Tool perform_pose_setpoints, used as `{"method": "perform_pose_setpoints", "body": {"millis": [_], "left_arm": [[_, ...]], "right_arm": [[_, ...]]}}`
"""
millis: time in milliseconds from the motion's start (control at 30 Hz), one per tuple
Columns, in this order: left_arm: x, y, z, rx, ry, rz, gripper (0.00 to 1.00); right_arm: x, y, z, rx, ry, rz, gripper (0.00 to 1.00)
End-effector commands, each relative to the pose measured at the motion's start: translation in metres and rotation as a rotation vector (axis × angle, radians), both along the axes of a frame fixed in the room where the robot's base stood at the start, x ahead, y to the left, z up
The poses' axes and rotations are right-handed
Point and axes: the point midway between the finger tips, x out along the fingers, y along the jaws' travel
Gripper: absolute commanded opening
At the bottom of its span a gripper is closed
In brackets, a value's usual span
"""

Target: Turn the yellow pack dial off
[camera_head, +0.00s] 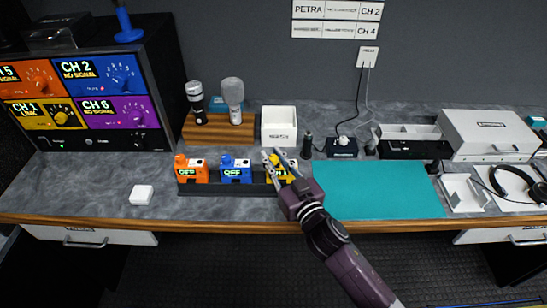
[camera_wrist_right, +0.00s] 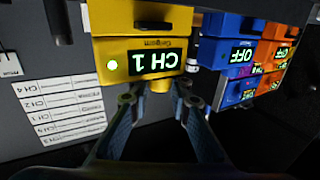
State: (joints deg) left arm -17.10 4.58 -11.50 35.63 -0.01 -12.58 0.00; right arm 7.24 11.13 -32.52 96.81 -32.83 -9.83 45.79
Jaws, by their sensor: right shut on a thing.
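The yellow pack (camera_head: 286,172) stands at the right end of a dark rack (camera_head: 228,189) on the desk. In the right wrist view the yellow pack (camera_wrist_right: 115,25) appears upside down, its display reading CH 1 beside a lit green light. Its small yellow dial (camera_wrist_right: 160,86) sits between my fingertips. My right gripper (camera_head: 275,162) reaches in from the front right and is shut on the dial; its fingers also show in the right wrist view (camera_wrist_right: 156,98). The fingers partly hide the pack in the head view. My left gripper is in neither view.
A blue pack (camera_head: 235,172) and an orange pack (camera_head: 190,172), both reading OFF, stand to the left in the rack. A white bin (camera_head: 279,127) and two microphones (camera_head: 232,97) stand behind. A teal mat (camera_head: 378,190) lies clear at right.

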Motion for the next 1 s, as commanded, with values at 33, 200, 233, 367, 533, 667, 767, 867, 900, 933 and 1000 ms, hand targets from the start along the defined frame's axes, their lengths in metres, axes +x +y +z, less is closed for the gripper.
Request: {"method": "perform_pose_setpoints", "body": {"millis": [33, 200, 233, 367, 533, 667, 767, 867, 900, 933, 1000], "left_arm": [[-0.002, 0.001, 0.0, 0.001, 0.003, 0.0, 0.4], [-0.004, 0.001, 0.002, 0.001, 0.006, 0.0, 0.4], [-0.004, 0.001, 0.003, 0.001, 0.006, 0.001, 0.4], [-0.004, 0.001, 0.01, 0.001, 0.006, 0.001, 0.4], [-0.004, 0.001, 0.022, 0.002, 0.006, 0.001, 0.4], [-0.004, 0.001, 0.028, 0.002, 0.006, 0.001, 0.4], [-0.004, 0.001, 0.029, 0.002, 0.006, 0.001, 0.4], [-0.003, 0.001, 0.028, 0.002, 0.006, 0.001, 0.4], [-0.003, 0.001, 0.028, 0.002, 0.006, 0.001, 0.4], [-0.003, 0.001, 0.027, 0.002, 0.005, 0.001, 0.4], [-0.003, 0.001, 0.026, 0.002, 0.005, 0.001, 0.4]], "right_arm": [[0.0, 0.0, 0.0, 0.0, 0.0, 0.0, 0.0], [0.0, 0.0, 0.001, -0.002, -0.001, 0.008, 0.0], [0.0, -0.001, 0.001, -0.002, 0.0, 0.013, 0.0], [0.0, -0.001, 0.002, -0.004, 0.0, 0.054, 0.0], [0.002, -0.003, 0.004, -0.009, -0.002, 0.15, 0.0], [0.002, -0.003, 0.003, -0.009, -0.002, 0.243, 0.0], [0.003, -0.004, 0.002, -0.009, -0.004, 0.31, 0.0], [0.003, -0.003, 0.001, -0.008, -0.004, 0.373, 0.0], [0.003, -0.003, 0.001, -0.008, -0.004, 0.395, 0.0], [0.003, -0.003, 0.001, -0.005, -0.004, 0.411, 0.0], [0.003, -0.003, 0.001, -0.005, -0.004, 0.444, 0.0]]}}
